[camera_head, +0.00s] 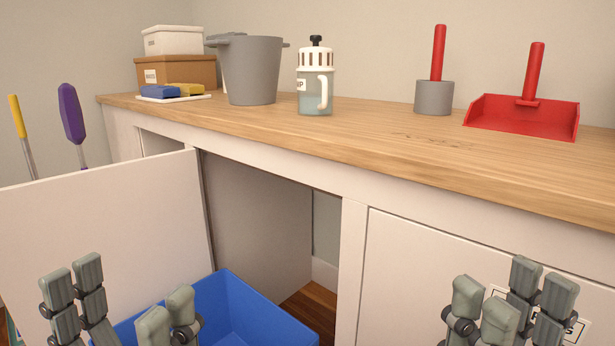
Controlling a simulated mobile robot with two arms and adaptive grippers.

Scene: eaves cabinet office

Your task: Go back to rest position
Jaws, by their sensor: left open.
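My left gripper (122,300) is at the bottom left of the head view, in front of the open cabinet door and a blue bin. Its fingers are spread, with nothing seen between them. My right gripper (512,295) is at the bottom right, in front of a closed cabinet door (420,270) with a label partly hidden behind the fingers. Its fingers look apart and hold nothing that I can see. The wrists of both grippers are cut off by the lower edge of the view.
The blue bin (250,312) is by the open door (100,220) and cabinet opening.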

